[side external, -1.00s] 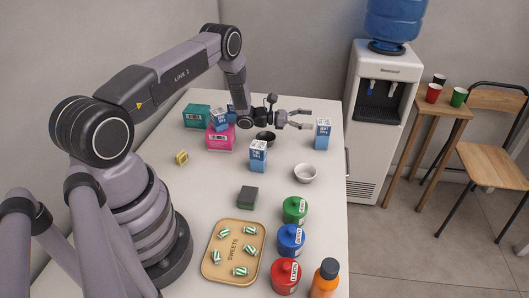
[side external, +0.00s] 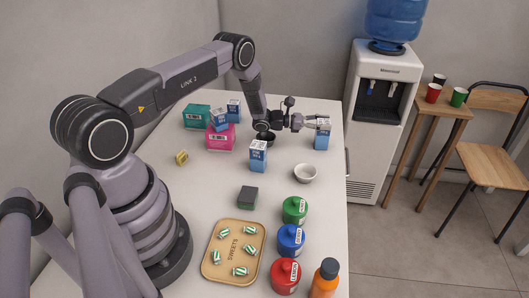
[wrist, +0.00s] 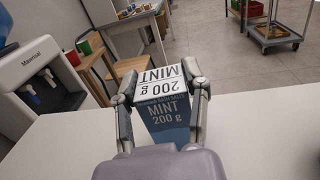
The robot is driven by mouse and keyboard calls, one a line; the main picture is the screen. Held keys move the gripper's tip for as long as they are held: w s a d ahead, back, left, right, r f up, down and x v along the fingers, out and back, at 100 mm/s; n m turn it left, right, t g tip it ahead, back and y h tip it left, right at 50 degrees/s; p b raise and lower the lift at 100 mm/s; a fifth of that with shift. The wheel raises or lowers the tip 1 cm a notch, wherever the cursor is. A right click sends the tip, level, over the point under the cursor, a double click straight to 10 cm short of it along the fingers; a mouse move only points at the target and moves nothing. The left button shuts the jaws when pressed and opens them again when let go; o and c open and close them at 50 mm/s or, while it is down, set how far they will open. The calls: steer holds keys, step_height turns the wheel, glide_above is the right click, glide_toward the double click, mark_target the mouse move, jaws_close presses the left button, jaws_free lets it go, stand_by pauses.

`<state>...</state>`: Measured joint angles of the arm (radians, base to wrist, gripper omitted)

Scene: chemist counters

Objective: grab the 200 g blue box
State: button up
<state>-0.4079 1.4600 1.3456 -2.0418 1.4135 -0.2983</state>
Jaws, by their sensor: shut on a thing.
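The blue box (side external: 322,138) with a white top stands upright near the right edge of the white counter in the side view. In the wrist view the same box (wrist: 168,118) reads "MINT 200 g" on its front and top. My gripper (side external: 318,122) is shut on it, with one finger on each side near its upper part. In the wrist view my gripper (wrist: 160,88) has both fingers against the box's sides. Other similar blue boxes stand on the counter: one in the middle (side external: 258,158), one on the pink box (side external: 218,121) and one at the back (side external: 234,108).
A pink box (side external: 221,143) and a green box (side external: 195,118) stand at the back left. Several jars and a sweets tray (side external: 205,262) are nearer.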

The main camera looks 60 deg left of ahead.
steer(key=c, duration=0.5)
steer(key=shift+r, duration=0.2)
